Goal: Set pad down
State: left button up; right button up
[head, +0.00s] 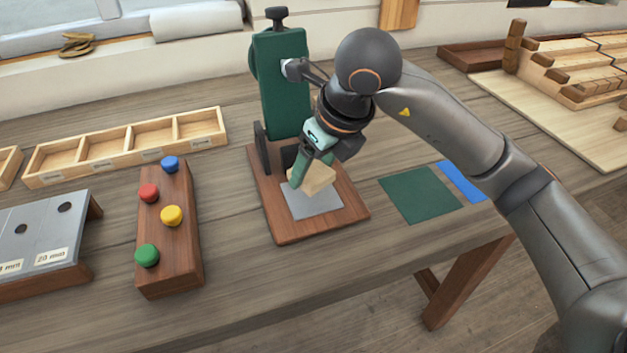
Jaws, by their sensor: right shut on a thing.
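My right gripper (312,168) reaches in from the right, pointing down over the wooden base (285,229) of a green press-like stand (284,85). It is shut on a small tan block, which looks like the pad (317,179). The pad is tilted and sits over or just above the grey plate (316,205) on the base. I cannot tell whether it touches the plate. The fingers hide part of the pad. My left gripper is not in view.
A wooden block with coloured knobs (172,250) and a grey hole plate (40,235) stand to the left. An empty divided tray (125,146) lies behind them. A green mat (420,194) and a blue strip (461,181) lie right of the base. A wooden model (570,75) stands far right.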

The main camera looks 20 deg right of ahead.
aim_at(318, 172)
jog(key=shift+w+f, duration=0.2)
jog(key=shift+f, duration=0.05)
jog(key=shift+w+d+f, duration=0.1)
jog(key=shift+w+f, duration=0.05)
jog(key=shift+f, duration=0.85)
jog(key=shift+w+f, duration=0.15)
jog(key=shift+f, duration=0.8)
jog(key=shift+f, duration=0.15)
jog(key=o, duration=1.3)
jog(key=shift+r, duration=0.3)
jog(key=p+v, duration=0.1)
jog(key=v, duration=1)
jog(key=shift+s+d+r, duration=0.1)
jog(key=shift+s+r, duration=0.15)
jog(key=shift+r, duration=0.1)
